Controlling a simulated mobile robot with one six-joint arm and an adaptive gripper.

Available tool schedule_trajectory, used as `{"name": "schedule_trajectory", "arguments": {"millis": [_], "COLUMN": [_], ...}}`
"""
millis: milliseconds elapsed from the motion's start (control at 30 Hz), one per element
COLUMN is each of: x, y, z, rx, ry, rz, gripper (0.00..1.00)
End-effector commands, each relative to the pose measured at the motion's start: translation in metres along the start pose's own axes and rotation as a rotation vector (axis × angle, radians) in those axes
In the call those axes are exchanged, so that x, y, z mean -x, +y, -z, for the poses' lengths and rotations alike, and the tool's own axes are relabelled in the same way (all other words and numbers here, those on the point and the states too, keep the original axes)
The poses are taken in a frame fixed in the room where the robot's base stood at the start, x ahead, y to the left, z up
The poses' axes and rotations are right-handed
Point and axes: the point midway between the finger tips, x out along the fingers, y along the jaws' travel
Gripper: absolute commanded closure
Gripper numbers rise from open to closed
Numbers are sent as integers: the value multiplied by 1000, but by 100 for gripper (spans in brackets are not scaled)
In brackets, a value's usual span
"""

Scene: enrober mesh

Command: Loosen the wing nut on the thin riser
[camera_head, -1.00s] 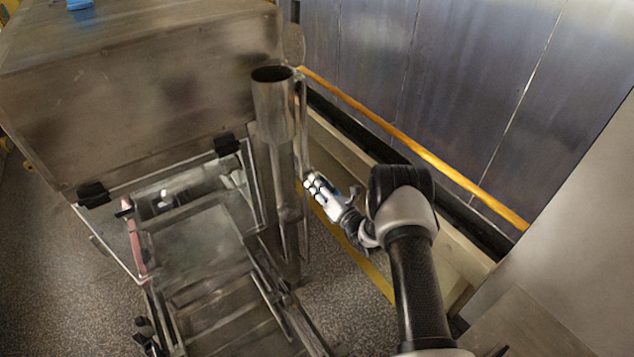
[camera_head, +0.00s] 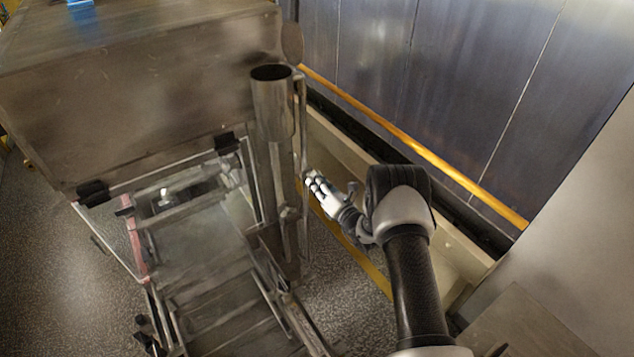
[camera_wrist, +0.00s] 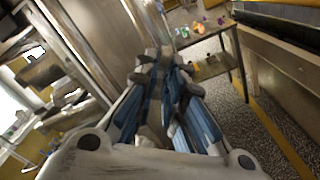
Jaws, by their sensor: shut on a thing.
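The thin riser (camera_head: 304,130) is a slim upright metal tube beside the wide open-topped pipe (camera_head: 273,110), on the right side of the machine. My gripper (camera_head: 309,178) reaches in from the right, with its fingertips at the riser. In the wrist view my blue-padded fingers (camera_wrist: 163,62) close together at their tips, and a bright upright metal post (camera_wrist: 150,22) stands just beyond them. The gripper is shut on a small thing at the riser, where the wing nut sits. The wing nut itself is hidden by the fingers.
The machine's big metal housing (camera_head: 140,90) and its slatted conveyor frame (camera_head: 215,270) stand to the left. A yellow rail (camera_head: 420,148) and a ledge run along the wall at the right. Wrist view: a small table (camera_wrist: 212,62) holds several coloured items.

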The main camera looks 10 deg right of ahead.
Motion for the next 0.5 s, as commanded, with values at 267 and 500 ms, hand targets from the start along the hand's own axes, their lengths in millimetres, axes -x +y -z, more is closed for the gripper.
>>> {"name": "schedule_trajectory", "arguments": {"millis": [267, 500], "x": [0, -1], "y": [0, -1], "z": [0, 1], "rx": [13, 113], "ry": [-2, -3], "rz": [-2, -3], "gripper": [100, 100]}}
